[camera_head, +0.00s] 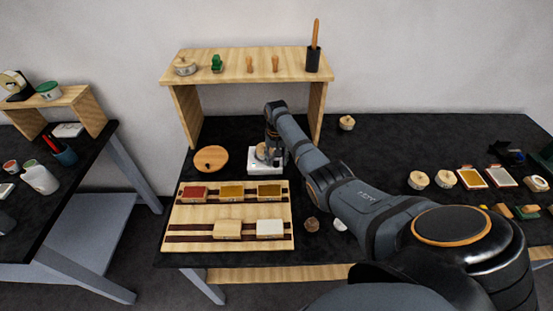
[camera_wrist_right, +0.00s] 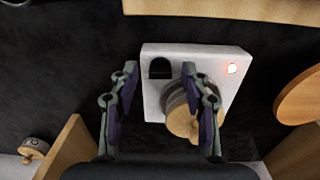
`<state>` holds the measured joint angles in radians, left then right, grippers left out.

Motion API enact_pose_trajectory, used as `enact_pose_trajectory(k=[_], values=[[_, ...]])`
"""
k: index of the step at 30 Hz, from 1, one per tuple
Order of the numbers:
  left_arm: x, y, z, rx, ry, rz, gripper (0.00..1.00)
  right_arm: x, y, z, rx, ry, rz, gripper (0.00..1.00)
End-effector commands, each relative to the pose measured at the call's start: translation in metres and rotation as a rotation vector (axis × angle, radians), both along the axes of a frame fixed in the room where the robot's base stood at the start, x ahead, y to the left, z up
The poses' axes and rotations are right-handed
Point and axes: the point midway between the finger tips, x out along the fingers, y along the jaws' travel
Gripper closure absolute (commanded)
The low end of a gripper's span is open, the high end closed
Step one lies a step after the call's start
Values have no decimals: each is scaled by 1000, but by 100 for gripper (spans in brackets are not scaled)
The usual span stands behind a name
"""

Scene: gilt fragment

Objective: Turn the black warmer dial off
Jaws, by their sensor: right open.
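The white warmer (camera_head: 258,167) sits on the dark table under the wooden shelf. In the right wrist view the warmer (camera_wrist_right: 222,55) shows its black dial (camera_wrist_right: 159,67) and a small lit red-rimmed lamp (camera_wrist_right: 232,69). A round pot with a wooden top (camera_wrist_right: 180,118) stands on it, partly hidden by a finger. My right gripper (camera_wrist_right: 159,72) is open, its fingertips appearing on either side of the dial; I cannot tell whether they touch it. In the head view the right gripper (camera_head: 272,150) is over the warmer and hides the dial. My left gripper is not in view.
A round wooden lid (camera_head: 211,158) lies left of the warmer. A wooden tray (camera_head: 186,219) with several colored blocks is in front. The shelf (camera_head: 240,64) stands above and behind. Small jars (camera_head: 418,180) and plates are to the right.

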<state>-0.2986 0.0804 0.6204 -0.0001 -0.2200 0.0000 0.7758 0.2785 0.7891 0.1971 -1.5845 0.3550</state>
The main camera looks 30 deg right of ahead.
Motion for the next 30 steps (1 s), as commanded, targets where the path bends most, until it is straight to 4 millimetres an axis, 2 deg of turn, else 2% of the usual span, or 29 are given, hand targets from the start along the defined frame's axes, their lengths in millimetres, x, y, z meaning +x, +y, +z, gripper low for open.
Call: enact_pose_trajectory(k=[2, 12, 23, 30], values=[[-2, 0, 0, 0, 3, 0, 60, 0, 0, 0, 0, 0, 0, 54], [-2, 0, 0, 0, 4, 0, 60, 0, 0, 1, 0, 0, 0, 100], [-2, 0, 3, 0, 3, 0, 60, 0, 0, 2, 0, 0, 42, 100], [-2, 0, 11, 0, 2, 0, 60, 1, 0, 3, 1, 0, 190, 100]])
